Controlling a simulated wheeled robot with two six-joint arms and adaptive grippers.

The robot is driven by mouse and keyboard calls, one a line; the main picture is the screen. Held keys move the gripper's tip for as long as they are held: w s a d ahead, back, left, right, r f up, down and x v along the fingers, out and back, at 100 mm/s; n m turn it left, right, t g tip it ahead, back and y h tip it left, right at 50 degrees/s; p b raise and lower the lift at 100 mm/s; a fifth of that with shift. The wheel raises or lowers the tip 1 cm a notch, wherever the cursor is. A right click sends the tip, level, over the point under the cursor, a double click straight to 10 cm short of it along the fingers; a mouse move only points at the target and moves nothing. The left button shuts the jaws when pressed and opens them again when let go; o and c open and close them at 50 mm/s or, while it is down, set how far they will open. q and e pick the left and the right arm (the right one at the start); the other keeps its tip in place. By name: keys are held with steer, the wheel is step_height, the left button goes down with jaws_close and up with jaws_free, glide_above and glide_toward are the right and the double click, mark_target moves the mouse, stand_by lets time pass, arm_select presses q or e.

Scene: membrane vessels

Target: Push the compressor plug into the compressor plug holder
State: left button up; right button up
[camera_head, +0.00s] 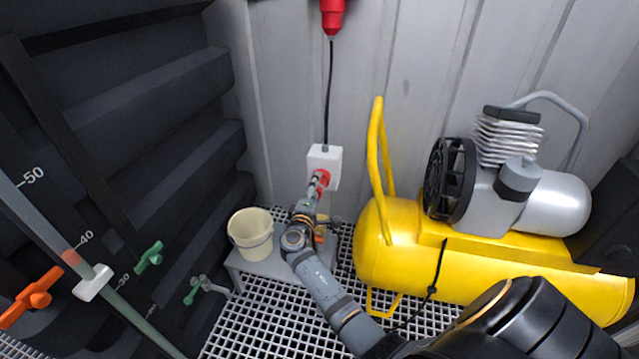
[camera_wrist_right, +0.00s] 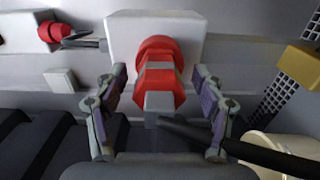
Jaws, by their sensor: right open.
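The compressor plug (camera_wrist_right: 160,88) is a red, faceted body with a grey rear end in the right wrist view. It lines up with the red round socket of the white wall box, the plug holder (camera_wrist_right: 120,35), and looks to be at or in it; I cannot tell how deep. The holder (camera_head: 325,158) is also on the wall in the head view, where the arm partly hides the plug. My right gripper (camera_wrist_right: 160,80) is open, one finger on each side of the plug, with visible gaps. My left gripper is not in view.
A yellow compressor (camera_head: 400,245) stands right of my arm. A cream bucket (camera_head: 251,234) stands on a low grey step to the left. A black cable (camera_head: 329,95) runs from the holder up to a red connector (camera_head: 333,15). Valves with orange and green handles are at left.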

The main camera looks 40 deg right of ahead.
jaws_close()
steer(key=shift+s+a, duration=0.15)
steer(key=shift+a, duration=0.05)
steer(key=shift+s+a, duration=0.3)
steer(key=shift+a, duration=0.1)
steer(key=shift+v, duration=2.25)
steer(key=shift+r, duration=0.1)
